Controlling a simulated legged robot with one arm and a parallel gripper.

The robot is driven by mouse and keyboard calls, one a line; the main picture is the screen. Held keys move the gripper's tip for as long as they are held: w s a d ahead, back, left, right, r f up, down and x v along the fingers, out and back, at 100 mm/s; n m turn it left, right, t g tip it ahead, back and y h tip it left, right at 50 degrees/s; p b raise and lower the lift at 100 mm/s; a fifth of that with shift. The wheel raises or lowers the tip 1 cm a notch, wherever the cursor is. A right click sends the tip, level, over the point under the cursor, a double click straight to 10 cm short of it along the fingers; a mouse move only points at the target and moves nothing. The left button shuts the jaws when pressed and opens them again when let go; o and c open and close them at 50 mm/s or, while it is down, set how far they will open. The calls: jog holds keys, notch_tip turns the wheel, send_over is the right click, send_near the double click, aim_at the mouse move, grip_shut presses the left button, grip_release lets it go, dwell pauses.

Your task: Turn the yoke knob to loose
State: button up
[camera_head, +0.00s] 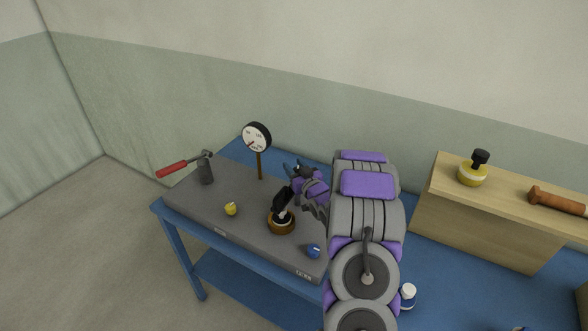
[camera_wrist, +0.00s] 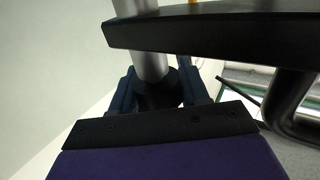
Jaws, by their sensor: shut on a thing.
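In the wrist view, a black knob (camera_wrist: 157,95) sits at the end of a pale metal cylinder (camera_wrist: 152,62). I take it to be the yoke knob; no loose or tight marking can be read. My gripper (camera_wrist: 158,86) has its dark blue fingers on either side of the knob and is shut on it. In the head view, my gripper (camera_head: 296,170) is above the back right of a grey bench block (camera_head: 195,199), behind a black upright piece on a brass round base (camera_head: 281,228). The held knob cannot be made out there.
A dial gauge (camera_head: 256,137) stands on a post left of my gripper. A red-handled hammer-shaped tool (camera_head: 172,169), a yellow knob (camera_head: 231,209) and a blue knob (camera_head: 314,251) are around the block. A dark bar (camera_wrist: 215,31) crosses close by in the wrist view.

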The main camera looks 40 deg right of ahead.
jog(key=shift+d+r, duration=0.1)
jog(key=o, duration=0.9)
jog(key=shift+o, duration=0.2)
jog(key=s+a+p, duration=0.3)
jog(key=s, duration=1.4)
jog(key=shift+f+p, duration=0.2)
jog(key=shift+p, duration=0.15)
jog(key=shift+c, duration=0.2)
